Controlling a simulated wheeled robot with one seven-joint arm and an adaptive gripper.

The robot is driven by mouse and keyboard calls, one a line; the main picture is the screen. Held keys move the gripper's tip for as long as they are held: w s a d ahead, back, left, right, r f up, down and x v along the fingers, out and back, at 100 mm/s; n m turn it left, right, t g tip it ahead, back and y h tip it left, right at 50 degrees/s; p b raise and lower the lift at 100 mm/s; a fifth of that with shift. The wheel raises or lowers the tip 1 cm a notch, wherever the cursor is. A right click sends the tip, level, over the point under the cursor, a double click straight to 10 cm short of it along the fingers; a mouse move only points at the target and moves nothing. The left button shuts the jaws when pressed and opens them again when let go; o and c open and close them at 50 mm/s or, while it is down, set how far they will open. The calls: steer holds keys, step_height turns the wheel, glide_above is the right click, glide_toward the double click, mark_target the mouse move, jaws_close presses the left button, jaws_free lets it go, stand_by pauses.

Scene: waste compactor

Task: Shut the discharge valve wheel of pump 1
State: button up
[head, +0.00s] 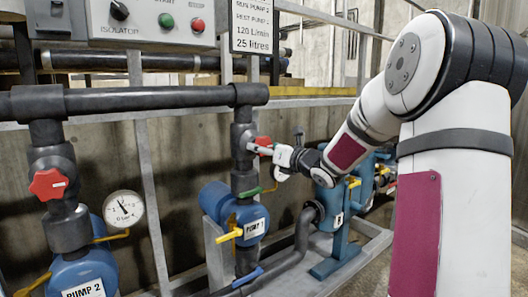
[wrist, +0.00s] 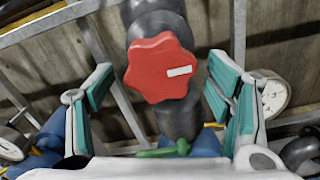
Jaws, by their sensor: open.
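The red valve wheel of pump 1 (head: 264,141) is on the dark vertical pipe above the blue body labelled PUMP 1 (head: 236,212). It is a lobed red knob with a white mark (wrist: 152,68) in the wrist view. My gripper (head: 277,157) is right at the wheel in the head view and partly hides it. In the wrist view my gripper (wrist: 161,78) is open, one teal-padded finger on each side of the wheel, with gaps showing. I cannot tell how deep the wheel sits between the fingertips.
A green lever (head: 248,193) is just below the wheel. A yellow lever (head: 229,237) is on the pump body. Pump 2's red wheel (head: 48,184) and a gauge (head: 123,209) are at the left. A control panel (head: 150,18) hangs above. A gauge (wrist: 272,97) shows behind the right finger.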

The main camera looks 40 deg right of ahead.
steer(key=shift+w, duration=0.4)
steer(key=shift+c, duration=0.3)
steer(key=c, duration=1.1)
